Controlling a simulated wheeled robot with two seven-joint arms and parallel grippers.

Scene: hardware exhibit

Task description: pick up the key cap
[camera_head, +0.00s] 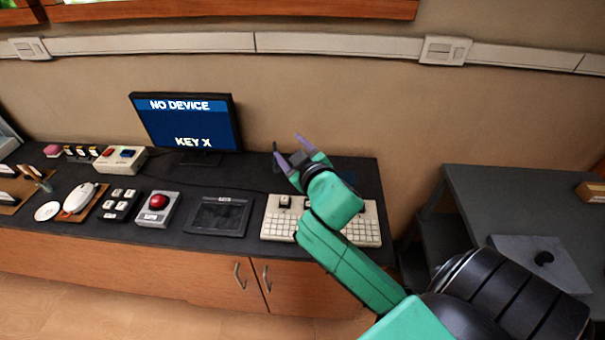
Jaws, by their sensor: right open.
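My right gripper (287,143) is open, with its fingertips apart above the back of the dark counter, behind the keyboard. I see nothing between the fingers. A white keyboard (279,224) lies below my right arm, which hides part of it. A dark block with several white key caps (118,195) sits left of the red button. I cannot tell which key cap the task names, or whether one lies hidden behind my arm. My left gripper is not in view.
A monitor (187,122) reading "NO DEVICE" and "KEY X" stands at the back of the counter (253,180). A grey table (500,205) stands at right.

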